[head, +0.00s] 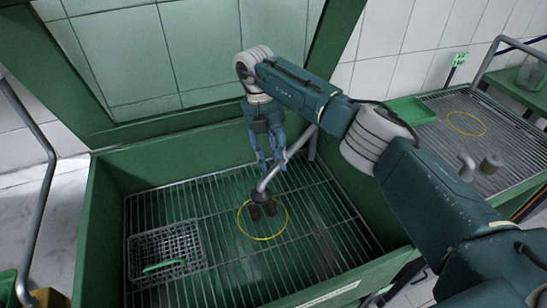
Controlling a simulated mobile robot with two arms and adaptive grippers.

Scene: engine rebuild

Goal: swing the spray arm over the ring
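The spray arm (294,153) is a grey pipe that slants down and left from a post at the back right of the green wash basin. Its dark head (259,197) is over the back part of the yellow ring (241,226) as seen from here. Two small dark brown pieces show just below the head, inside the ring's outline. My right gripper (272,167) points down with its blue fingers at the pipe, just behind the head. The fingers look a little apart, but I cannot tell whether they grip the pipe. My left gripper is out of view.
A wire basket (140,247) with a green piece (163,266) sits on the basin's grate (222,276) at left. A second grated station (513,150) at right has another yellow ring (466,124) and a green tray (410,111). Green basin walls surround the grate.

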